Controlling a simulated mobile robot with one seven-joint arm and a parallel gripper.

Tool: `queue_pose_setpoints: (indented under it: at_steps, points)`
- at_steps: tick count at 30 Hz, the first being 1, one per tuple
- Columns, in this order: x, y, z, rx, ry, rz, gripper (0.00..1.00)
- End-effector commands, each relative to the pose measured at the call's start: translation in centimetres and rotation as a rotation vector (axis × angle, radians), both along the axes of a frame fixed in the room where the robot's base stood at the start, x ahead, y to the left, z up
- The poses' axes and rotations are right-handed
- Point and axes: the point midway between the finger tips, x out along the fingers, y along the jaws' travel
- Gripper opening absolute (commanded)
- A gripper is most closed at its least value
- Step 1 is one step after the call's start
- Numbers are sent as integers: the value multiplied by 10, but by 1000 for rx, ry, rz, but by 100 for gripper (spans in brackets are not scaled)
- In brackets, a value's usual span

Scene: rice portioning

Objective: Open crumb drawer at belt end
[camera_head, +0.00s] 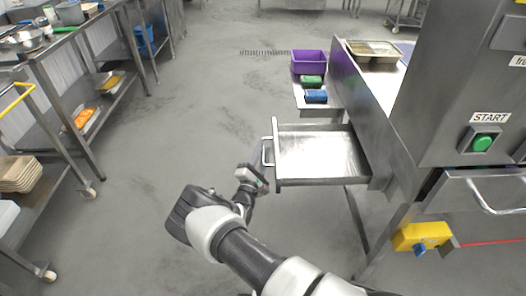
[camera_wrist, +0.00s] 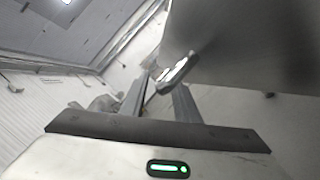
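The crumb drawer (camera_head: 318,155) is a shallow steel tray, pulled well out to the left from under the belt end in the head view. Its inside looks empty. A bar handle (camera_head: 266,152) is on its left front face. My gripper (camera_head: 260,181) is low beside the front face, just below the handle. In the wrist view, the two fingers of my gripper (camera_wrist: 161,92) stand apart, with the handle (camera_wrist: 178,70) close to their tips. I cannot tell whether it touches a finger. The drawer's metal face (camera_wrist: 245,45) fills the upper right.
A purple bin (camera_head: 309,62), a green block (camera_head: 311,81) and a blue block (camera_head: 316,96) sit on a side shelf behind the drawer. A machine with a green START button (camera_head: 482,144) and a yellow box (camera_head: 420,236) is at right. The floor (camera_head: 190,130) to the left is clear.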

Motion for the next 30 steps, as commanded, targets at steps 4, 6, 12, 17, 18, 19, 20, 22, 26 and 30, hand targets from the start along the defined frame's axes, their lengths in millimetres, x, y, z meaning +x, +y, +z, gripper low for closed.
queue_pose_setpoints:
  at_steps: [4, 6, 12, 17, 18, 19, 20, 22, 26, 30]
  points:
    - [0, 0, 1, 0, -1, 1, 28]
    - [0, 0, 1, 0, -2, 1, 28]
    - [-12, 5, -1, -2, 0, 4, 28]
    - [-42, 15, -7, -2, 0, 5, 28]
    - [-52, 18, -9, -2, 2, 5, 28]
    - [-59, 20, -10, -3, 1, 4, 28]
    - [-66, 22, -12, -2, 1, 5, 28]
    - [-83, 27, -16, -3, 1, 4, 28]
    - [-112, 36, -23, -2, 1, 5, 28]
    - [-138, 43, -29, -1, 0, 3, 28]
